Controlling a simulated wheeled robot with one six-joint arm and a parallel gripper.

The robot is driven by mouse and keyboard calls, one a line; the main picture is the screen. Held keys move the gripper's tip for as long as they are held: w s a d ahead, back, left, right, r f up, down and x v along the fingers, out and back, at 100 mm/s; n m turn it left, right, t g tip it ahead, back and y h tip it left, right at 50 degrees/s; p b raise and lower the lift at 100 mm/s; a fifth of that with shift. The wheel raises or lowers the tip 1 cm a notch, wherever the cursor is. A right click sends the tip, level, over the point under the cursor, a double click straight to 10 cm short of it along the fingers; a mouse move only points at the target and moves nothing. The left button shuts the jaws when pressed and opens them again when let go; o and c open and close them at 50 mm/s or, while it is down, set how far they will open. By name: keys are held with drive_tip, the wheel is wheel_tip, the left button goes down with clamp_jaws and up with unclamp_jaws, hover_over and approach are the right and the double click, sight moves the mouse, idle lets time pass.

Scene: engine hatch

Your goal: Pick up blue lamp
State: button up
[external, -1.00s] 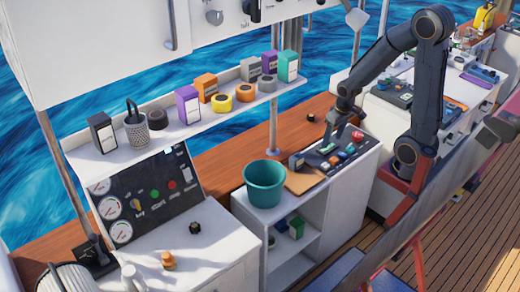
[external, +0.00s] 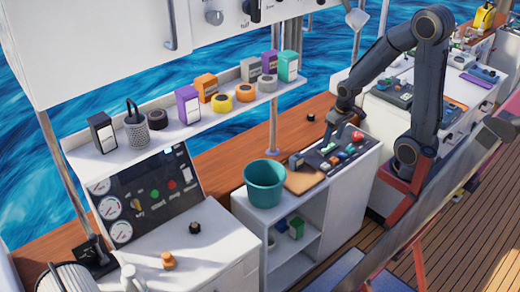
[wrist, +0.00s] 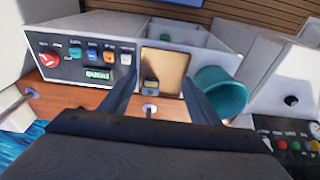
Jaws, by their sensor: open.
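The small blue lamp appears to be one of two blue pieces on the dark control panel; one blue piece (wrist: 92,55) sits beside the other (wrist: 75,53) in the wrist view. I cannot tell which is the lamp. Blue also shows on the panel in the external view (external: 343,155). My gripper (wrist: 159,78) is open and empty, its two fingers spread over the tan board, to the right of the blue pieces in the wrist view.
The panel also carries a red button (wrist: 49,60), an orange piece (wrist: 109,57) and a green display (wrist: 97,73). A teal bucket (external: 265,184) stands next to the board.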

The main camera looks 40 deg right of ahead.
drive_tip(key=n+g+b, duration=0.2)
drive_tip(key=n+b, duration=1.2)
drive_tip(key=n, duration=0.4)
approach(297, 156)
wheel_tip(297, 156, down, 8)
drive_tip(key=shift+s+r, duration=0.1)
drive_tip(key=shift+r, duration=0.1)
drive_tip(key=shift+f, duration=2.7)
drive_tip(key=c, duration=1.3)
drive_tip(key=shift+o, duration=0.2)
